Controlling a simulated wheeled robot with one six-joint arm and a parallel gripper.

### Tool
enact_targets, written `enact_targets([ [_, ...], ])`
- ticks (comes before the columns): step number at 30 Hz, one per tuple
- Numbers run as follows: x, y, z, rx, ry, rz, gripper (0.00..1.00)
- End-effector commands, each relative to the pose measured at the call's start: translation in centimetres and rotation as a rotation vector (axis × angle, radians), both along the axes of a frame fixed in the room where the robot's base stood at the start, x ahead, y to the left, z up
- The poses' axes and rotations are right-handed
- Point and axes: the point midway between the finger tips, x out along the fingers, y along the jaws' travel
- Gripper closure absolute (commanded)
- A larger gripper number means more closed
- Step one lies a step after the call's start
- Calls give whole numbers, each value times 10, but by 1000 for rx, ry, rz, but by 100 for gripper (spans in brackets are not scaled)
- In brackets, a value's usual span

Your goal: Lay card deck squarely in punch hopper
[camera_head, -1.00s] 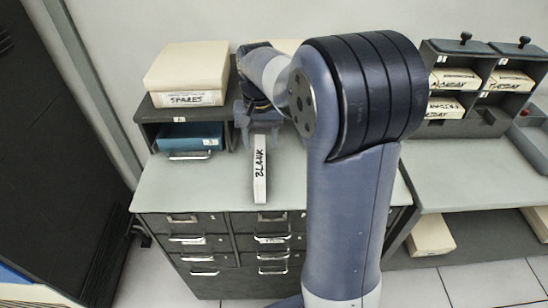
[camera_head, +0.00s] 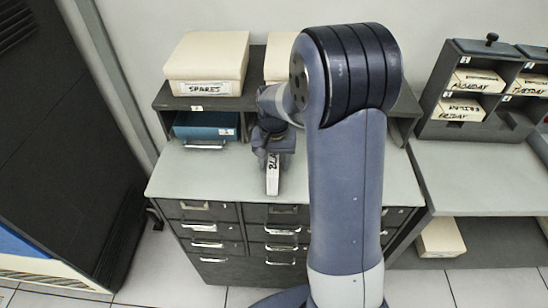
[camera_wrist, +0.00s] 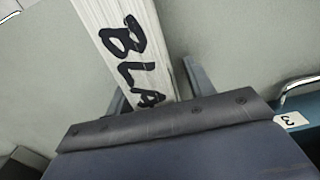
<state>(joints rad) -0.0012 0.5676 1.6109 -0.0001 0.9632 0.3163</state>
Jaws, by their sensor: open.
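The card deck (camera_head: 272,180) is a long, narrow white block with BLANK in black along it, lying on the grey-green cabinet top (camera_head: 215,172). In the wrist view the deck (camera_wrist: 128,45) shows most of its lettering; its near end is hidden under my gripper. My gripper (camera_head: 270,150) is over the deck's far part. In the wrist view the open fingers (camera_wrist: 155,88) stand one on each side of the deck, with a gap visible on the right. I cannot tell whether the left finger touches it. I cannot make out the punch hopper in either view.
Behind the deck stands a shelf unit with a SPARES box (camera_head: 207,66) on top and a blue drawer (camera_head: 205,128) numbered 3. A rack (camera_head: 480,90) with labelled card boxes stands at right. The cabinet top around the deck is mostly clear.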

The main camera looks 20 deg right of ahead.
Motion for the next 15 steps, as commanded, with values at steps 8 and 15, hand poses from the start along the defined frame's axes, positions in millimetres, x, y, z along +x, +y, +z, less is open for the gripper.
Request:
enact_targets([
  [8,0,0,0,0,0,0,56],
  [15,0,0,0,0,0,0,76],
])
